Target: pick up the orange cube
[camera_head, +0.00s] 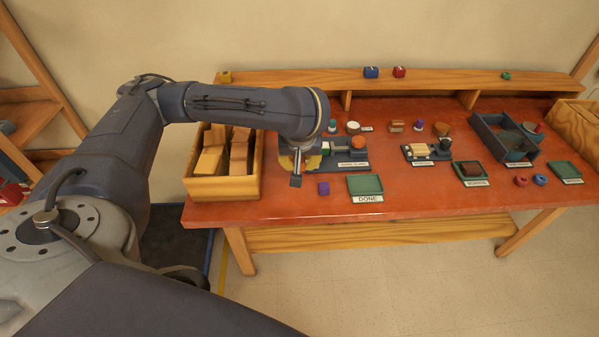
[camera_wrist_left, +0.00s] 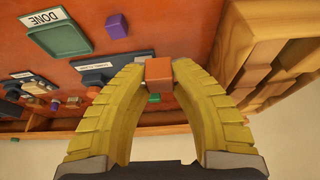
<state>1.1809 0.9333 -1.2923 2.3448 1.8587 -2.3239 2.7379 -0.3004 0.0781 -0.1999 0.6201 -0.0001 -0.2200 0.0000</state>
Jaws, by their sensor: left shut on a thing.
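The orange cube (camera_wrist_left: 159,72) is between the yellow ribbed fingertips of my left gripper (camera_wrist_left: 159,68) in the left wrist view, with a finger on each side. My left gripper (camera_head: 303,164) is shut on it. I cannot tell how high the cube is above the table. My right gripper is not in view.
A purple cube (camera_head: 323,188) and a green tray labelled DONE (camera_head: 365,186) lie to the right of the gripper. A wooden crate (camera_head: 222,188) of blocks stands close on the left. A dark fixture (camera_head: 348,160) is just behind. Other trays and small parts fill the right side.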

